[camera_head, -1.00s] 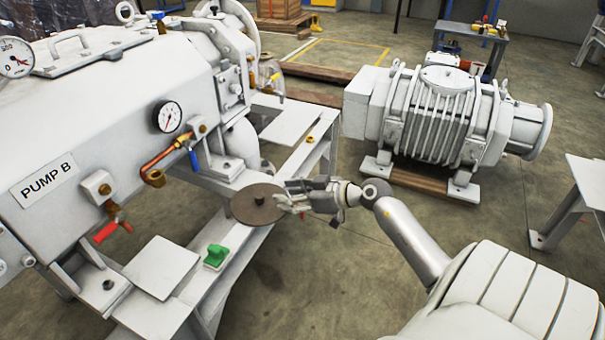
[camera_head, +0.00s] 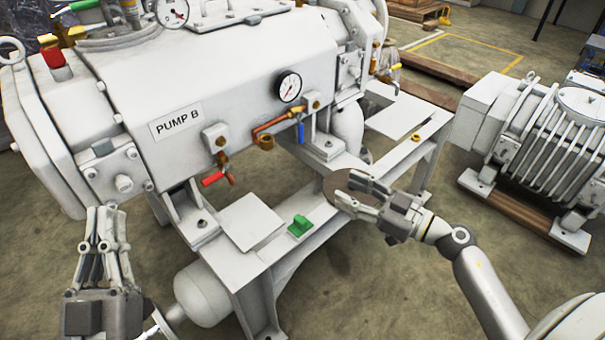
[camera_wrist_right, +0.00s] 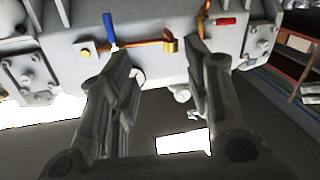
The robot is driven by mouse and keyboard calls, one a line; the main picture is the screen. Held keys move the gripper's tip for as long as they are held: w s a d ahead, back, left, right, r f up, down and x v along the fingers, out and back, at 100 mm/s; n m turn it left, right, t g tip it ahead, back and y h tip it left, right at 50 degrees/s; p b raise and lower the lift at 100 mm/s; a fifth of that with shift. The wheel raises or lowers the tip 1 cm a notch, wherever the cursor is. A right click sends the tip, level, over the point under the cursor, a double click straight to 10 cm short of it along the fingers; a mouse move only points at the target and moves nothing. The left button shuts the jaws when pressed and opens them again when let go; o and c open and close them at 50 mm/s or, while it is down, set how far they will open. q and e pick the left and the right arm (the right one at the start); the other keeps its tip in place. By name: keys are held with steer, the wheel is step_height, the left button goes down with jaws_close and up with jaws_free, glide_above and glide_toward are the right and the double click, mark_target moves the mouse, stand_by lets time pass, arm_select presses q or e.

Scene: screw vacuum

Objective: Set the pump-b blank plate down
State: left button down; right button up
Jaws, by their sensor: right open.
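The blank plate, a round grey-brown disc (camera_head: 341,186), appears to lie flat at the corner of the white support frame (camera_head: 277,251) in front of pump B (camera_head: 232,90). Whether it rests fully on the frame is hard to tell. My right gripper (camera_head: 354,193) is open, with its fingers over the disc's right side, hiding part of it. In the right wrist view its fingers (camera_wrist_right: 152,60) stand wide apart, and I cannot make out the plate between them. My left gripper (camera_head: 107,225) points upward at the lower left, away from the plate; its finger gap is unclear.
A green part (camera_head: 299,226) sits on the frame rail left of the plate. A pressure gauge (camera_head: 289,87) and a red-handled valve (camera_head: 214,179) jut from the pump. A ribbed machine (camera_head: 548,130) stands at right.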

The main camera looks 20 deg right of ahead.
steer(key=s+a+r+m+t+h, duration=0.1)
steer(key=s+a+r+m+t, duration=0.1)
steer(key=a+r, duration=0.5)
steer(key=s+a+r+m+t+h, duration=0.2)
steer(key=s+a+r+t, duration=0.3)
steer(key=a+r, duration=0.3)
steer(key=shift+s+a+r+m+t+h, duration=0.25)
steer(key=shift+a+r+m+t+h, duration=0.05)
steer(key=shift+r+m+t, duration=0.45)
